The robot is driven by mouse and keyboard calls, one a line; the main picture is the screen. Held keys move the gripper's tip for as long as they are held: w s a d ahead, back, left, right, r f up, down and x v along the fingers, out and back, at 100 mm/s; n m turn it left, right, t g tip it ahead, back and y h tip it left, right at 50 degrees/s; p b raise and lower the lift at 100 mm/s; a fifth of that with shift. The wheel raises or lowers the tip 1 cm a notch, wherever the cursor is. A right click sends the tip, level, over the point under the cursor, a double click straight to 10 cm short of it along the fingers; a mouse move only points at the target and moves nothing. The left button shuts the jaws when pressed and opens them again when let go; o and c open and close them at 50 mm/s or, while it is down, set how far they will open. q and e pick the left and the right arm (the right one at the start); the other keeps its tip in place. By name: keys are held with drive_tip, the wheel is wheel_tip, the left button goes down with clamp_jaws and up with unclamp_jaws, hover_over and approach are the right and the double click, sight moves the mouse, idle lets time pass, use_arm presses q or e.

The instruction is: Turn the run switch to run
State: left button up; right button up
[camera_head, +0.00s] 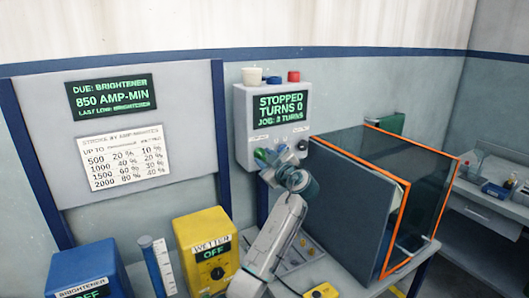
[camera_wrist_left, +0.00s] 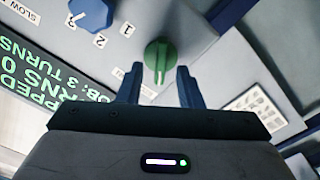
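The run switch is a green knob (camera_wrist_left: 158,55) on the front of the grey control box (camera_head: 240,125), and its handle points toward my gripper in the wrist view. The box's screen (camera_head: 281,108) reads STOPPED, TURNS 0. My left gripper (camera_wrist_left: 158,76) is open, with one finger on each side of the knob's lower end. I cannot tell whether the fingers touch it. In the head view my left gripper (camera_head: 270,160) is at the box's lower edge and partly hides the controls. My right gripper is not in view.
A blue dial (camera_wrist_left: 90,13) marked with numbers sits beside the green knob. A yellow WETTER box (camera_head: 190,240) and a blue BRIGHTENER box (camera_head: 95,262) stand at left. An orange-edged clear enclosure (camera_head: 407,205) stands right of my arm.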

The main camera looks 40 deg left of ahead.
use_arm(q)
drive_tip(key=shift+w+a, duration=0.15)
drive_tip(key=shift+a, duration=0.2)
clamp_jaws()
